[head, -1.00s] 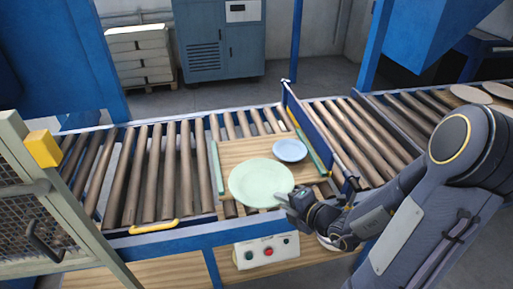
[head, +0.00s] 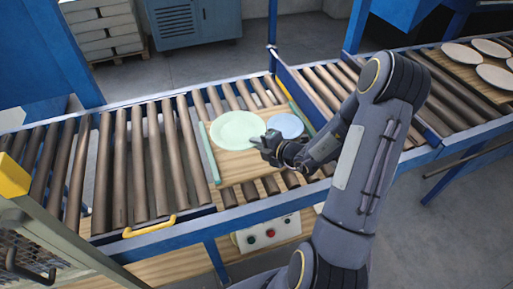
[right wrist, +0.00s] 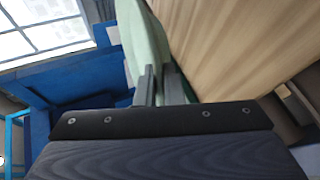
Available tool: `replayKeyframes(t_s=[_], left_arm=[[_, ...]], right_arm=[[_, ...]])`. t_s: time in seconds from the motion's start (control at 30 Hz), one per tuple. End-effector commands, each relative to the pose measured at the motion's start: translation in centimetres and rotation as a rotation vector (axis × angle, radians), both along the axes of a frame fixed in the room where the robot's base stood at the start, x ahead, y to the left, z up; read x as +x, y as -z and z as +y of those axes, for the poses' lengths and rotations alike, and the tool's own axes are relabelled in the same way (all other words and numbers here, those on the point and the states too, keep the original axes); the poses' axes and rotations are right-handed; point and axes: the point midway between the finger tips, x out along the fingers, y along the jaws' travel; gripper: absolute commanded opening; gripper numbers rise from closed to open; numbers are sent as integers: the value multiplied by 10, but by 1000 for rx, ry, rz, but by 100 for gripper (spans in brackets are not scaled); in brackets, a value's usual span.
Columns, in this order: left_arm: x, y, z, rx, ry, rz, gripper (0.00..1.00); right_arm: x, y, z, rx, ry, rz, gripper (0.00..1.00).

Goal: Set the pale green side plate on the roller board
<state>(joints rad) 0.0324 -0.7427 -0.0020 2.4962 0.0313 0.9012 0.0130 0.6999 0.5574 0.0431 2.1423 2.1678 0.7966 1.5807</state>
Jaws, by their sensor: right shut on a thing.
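The pale green side plate (head: 236,130) is over the back left part of the wooden roller board (head: 237,168), left of a small light blue plate (head: 286,125). My right gripper (head: 267,143) is shut on the plate's right rim, and its arm reaches in from the right. In the right wrist view, the plate (right wrist: 146,40) stands edge-on between the fingers (right wrist: 160,85), beside the board's wood surface (right wrist: 235,45). I cannot tell whether the plate touches the board. My left gripper is not in view.
The board has green side strips (head: 209,153) and lies on a roller conveyor (head: 120,165). A blue divider rail (head: 292,85) stands on its right. Several pale plates (head: 461,53) lie on another board at the far right. A button box (head: 268,233) hangs in front.

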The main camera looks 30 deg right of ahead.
Motion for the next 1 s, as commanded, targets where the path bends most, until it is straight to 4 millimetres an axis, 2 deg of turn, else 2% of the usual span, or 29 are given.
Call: replayKeyframes(t_s=[0.1,0.2,0.37,0.6,1.0], left_arm=[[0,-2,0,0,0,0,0],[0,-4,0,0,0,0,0],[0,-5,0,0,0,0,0],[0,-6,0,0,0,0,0],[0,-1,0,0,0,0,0]], right_arm=[[15,20,-7,2,-1,-2,0],[22,28,-11,0,0,-3,0],[29,38,-14,0,0,-3,0],[30,68,-15,0,1,-3,0],[30,74,-15,0,1,-4,0]])
